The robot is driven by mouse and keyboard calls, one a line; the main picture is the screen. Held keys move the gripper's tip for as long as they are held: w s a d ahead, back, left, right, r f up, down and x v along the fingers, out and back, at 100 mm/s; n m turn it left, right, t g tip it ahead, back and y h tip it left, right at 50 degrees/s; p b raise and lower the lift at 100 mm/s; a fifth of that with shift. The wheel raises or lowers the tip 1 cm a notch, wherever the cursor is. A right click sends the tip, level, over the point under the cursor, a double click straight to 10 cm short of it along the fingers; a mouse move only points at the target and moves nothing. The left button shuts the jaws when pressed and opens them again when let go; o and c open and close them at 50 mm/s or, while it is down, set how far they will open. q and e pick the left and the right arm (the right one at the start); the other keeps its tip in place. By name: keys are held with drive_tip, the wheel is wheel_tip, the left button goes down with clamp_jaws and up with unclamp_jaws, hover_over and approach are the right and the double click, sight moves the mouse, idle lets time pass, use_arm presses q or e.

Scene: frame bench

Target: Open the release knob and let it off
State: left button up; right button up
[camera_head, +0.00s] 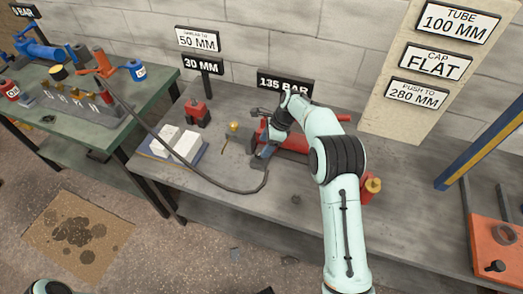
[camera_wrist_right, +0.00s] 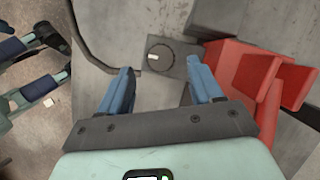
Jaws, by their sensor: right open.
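My right gripper (camera_head: 263,155) is at the left end of a red cylinder (camera_head: 290,141) lying on the grey bench. In the right wrist view my right gripper (camera_wrist_right: 160,68) is open, its two blue fingers apart. A dark round knob-like disc (camera_wrist_right: 161,58) with a small white mark shows between and just beyond the fingertips, on a grey block. I cannot tell for sure that it is the release knob, or whether the fingers touch it. A red body (camera_wrist_right: 245,72) stands beside the right finger. My arm hides part of the cylinder. My left gripper does not show.
A dark hose (camera_head: 215,184) curves across the grey bench (camera_head: 300,210) from the green bench (camera_head: 80,135). A white stack (camera_head: 176,142), a red block (camera_head: 197,113) and a brass piece (camera_head: 233,128) stand left of the gripper.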

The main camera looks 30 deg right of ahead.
sight(260, 152)
drive_tip(key=shift+x, duration=1.95)
